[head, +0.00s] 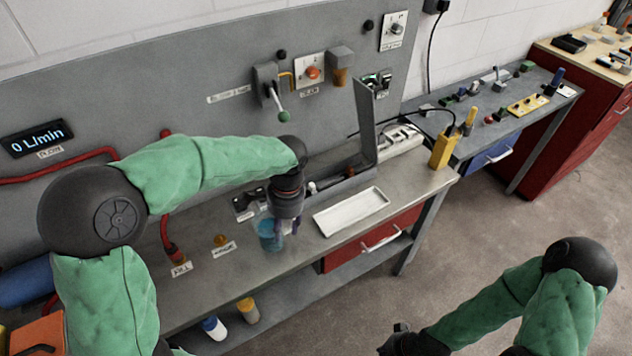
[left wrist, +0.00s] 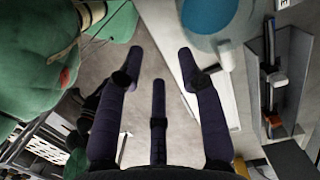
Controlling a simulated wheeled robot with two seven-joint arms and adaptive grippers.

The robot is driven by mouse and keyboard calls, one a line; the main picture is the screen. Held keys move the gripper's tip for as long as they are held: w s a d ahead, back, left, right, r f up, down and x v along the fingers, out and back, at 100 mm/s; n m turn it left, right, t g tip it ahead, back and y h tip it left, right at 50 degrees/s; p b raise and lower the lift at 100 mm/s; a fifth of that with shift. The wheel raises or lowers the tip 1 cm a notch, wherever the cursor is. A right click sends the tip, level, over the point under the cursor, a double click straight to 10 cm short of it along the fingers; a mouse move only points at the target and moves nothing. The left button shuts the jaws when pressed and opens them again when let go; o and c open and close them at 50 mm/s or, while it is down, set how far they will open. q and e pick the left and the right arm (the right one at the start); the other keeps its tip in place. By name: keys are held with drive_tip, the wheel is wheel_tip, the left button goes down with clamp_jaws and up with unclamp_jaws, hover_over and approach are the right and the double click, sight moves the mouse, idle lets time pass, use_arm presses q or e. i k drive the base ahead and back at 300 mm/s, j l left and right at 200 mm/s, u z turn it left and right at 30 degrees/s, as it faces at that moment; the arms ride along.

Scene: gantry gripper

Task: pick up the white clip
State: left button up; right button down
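I cannot pick out the white clip with certainty in either view. In the left wrist view, a small white piece (left wrist: 226,56) shows at the edge of a round blue thing; I cannot tell whether it is the clip. My left gripper (head: 284,224) is over the bench, just beside a blue cup (head: 268,236) and left of a white tray (head: 350,212). In the left wrist view its dark fingers (left wrist: 160,66) are spread, with nothing between them. My right gripper (head: 402,345) is low at the bottom edge, over the floor, and only partly visible.
The grey bench (head: 300,250) carries an upright metal plate (head: 365,120) and a yellow holder (head: 442,152). A red drawer (head: 375,240) is under the bench. A second bench (head: 480,140) with small parts stands at the right.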

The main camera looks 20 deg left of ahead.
sight(312, 187)
drive_tip(key=i, duration=0.85)
